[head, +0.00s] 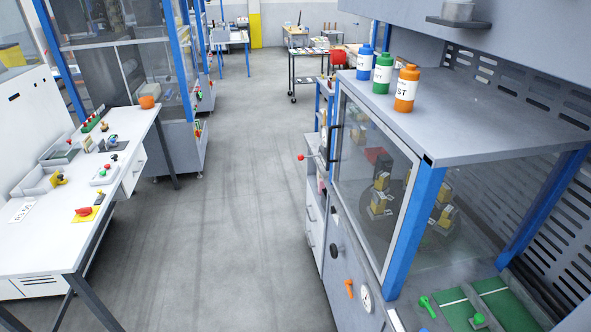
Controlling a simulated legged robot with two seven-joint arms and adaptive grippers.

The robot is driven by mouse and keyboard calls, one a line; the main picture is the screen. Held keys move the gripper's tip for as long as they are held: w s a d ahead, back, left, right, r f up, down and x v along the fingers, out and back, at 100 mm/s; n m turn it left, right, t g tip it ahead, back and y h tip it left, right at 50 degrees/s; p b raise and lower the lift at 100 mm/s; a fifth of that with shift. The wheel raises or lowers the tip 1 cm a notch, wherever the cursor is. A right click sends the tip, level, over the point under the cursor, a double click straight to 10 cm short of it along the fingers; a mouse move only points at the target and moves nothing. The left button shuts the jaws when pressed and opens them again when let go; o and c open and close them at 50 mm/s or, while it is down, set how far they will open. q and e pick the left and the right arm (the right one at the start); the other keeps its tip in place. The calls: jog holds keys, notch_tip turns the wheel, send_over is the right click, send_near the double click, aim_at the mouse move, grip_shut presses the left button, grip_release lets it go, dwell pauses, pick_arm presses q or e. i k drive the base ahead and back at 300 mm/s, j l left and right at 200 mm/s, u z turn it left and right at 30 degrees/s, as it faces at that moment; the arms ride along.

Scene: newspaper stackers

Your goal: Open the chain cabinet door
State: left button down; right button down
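A cabinet with blue posts and a grey top (470,120) stands at the right in the head view. Its clear glazed door (372,165) in a light metal frame faces the aisle and looks shut. A black bar handle (333,143) sits on the door's far edge. Behind the glass are dark round parts with yellow blocks (380,195); I cannot make out a chain. Neither of my grippers shows in this view.
Blue (364,62), green (382,73) and orange (406,88) bottles stand on the cabinet top. A white workbench (75,200) with control boxes is at the left. The grey floor aisle (225,200) between is clear. A cart (308,65) stands far back.

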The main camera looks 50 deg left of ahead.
aim_at(382, 275)
jog(key=u, duration=1.3)
